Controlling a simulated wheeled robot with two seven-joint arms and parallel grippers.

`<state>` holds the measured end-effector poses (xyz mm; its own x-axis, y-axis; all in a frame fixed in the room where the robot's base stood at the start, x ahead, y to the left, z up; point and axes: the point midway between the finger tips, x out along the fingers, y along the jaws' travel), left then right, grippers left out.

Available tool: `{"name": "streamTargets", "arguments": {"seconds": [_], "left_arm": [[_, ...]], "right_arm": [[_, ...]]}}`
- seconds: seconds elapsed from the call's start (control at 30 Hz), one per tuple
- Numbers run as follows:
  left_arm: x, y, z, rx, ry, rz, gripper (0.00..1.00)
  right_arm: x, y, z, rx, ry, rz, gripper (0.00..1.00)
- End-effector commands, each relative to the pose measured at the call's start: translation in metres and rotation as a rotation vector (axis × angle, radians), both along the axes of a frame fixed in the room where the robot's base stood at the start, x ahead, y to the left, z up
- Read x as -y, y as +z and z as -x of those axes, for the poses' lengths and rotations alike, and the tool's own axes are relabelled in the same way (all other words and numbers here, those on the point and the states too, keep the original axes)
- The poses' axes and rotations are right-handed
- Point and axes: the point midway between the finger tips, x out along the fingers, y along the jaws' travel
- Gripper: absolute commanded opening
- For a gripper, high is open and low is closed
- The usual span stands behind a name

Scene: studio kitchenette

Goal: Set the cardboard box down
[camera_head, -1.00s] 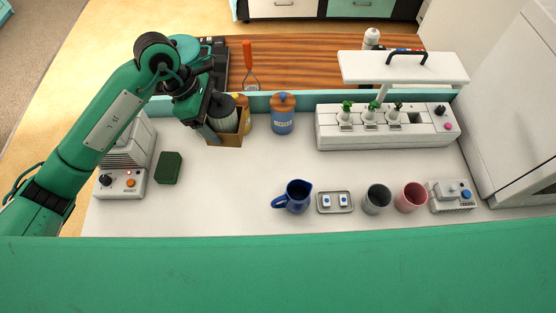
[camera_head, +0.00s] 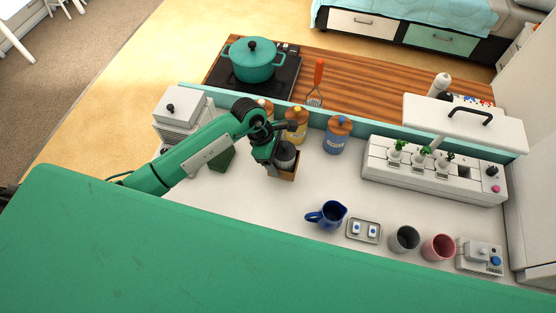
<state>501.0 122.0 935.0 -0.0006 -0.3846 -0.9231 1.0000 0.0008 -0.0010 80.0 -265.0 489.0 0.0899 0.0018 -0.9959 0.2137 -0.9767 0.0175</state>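The cardboard box (camera_head: 288,174) is a small brown open box near the back left of the white counter, in front of the yellow jar. A dark grey round item (camera_head: 285,155) stands in it. My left gripper (camera_head: 271,165) is at the box's left wall and appears shut on it. The fingertips are largely hidden, and I cannot tell whether the box's underside touches the counter. My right gripper is not in view.
A yellow jar (camera_head: 296,126) and a blue jar (camera_head: 337,136) stand behind the box. A green block (camera_head: 222,158) lies left, partly behind my arm. The white counter (camera_head: 250,213) is clear before the box.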

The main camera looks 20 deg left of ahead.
Motion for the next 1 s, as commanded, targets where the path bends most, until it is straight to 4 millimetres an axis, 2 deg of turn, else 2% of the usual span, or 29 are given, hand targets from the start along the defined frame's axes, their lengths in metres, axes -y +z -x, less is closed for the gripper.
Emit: {"name": "streamTargets", "arguments": {"seconds": [0.33,0.73,0.77,0.83,0.87,1.0], "left_arm": [[0.000,-0.037,0.000,0.000,0.001,-0.001,0.52],[-0.001,-0.045,0.000,0.002,-0.001,-0.002,0.52],[-0.001,-0.044,0.000,0.001,-0.001,-0.002,0.78],[-0.001,-0.043,0.000,0.001,-0.001,-0.002,0.92],[-0.001,-0.043,0.000,0.001,-0.001,-0.002,0.96],[0.000,-0.043,0.000,0.000,-0.001,-0.001,0.96]], "right_arm": [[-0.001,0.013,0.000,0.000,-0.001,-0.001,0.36],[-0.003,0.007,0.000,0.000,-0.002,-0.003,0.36],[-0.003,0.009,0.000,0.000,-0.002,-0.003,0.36],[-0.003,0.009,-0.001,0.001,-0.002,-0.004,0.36],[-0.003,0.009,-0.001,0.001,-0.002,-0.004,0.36],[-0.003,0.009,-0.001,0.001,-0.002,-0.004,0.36]]}}
